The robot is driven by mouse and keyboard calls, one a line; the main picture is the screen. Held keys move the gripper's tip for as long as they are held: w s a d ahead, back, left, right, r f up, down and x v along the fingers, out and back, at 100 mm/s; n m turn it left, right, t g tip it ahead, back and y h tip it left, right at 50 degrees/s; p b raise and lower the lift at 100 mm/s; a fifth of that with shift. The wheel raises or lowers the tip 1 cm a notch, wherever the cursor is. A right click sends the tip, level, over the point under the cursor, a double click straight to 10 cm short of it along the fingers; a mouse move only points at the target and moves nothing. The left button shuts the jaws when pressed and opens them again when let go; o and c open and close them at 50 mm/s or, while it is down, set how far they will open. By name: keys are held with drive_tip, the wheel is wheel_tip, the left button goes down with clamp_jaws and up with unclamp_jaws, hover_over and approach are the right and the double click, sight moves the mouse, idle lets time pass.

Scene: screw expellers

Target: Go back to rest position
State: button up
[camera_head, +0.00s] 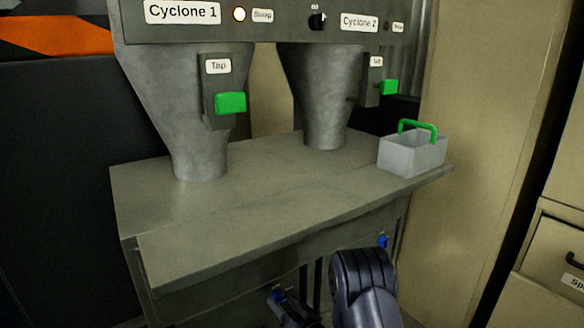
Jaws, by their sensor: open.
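My arm's dark, rounded link rises from the bottom edge, right of the middle, in front of the table's lower part. A smaller dark part with a blue spot shows low to its left; I cannot tell what it is. My gripper's fingertips do not show in this view. A grey box with a green handle (412,152) stands upright on the right end of the grey metal table (200,240), apart from my arm.
Cyclone 1 (185,105) and Cyclone 2 (322,95) reach down to the table, each with a green tap handle beside it. A beige cabinet with drawers (553,245) stands at the right. The tabletop's front strip is clear.

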drive_tip(key=n+p, duration=0.2)
drive_tip(key=n, duration=0.1)
drive_tip(key=shift+r+n, duration=0.1)
drive_tip(key=shift+n, duration=0.2)
drive_tip(key=shift+v, duration=1.1)
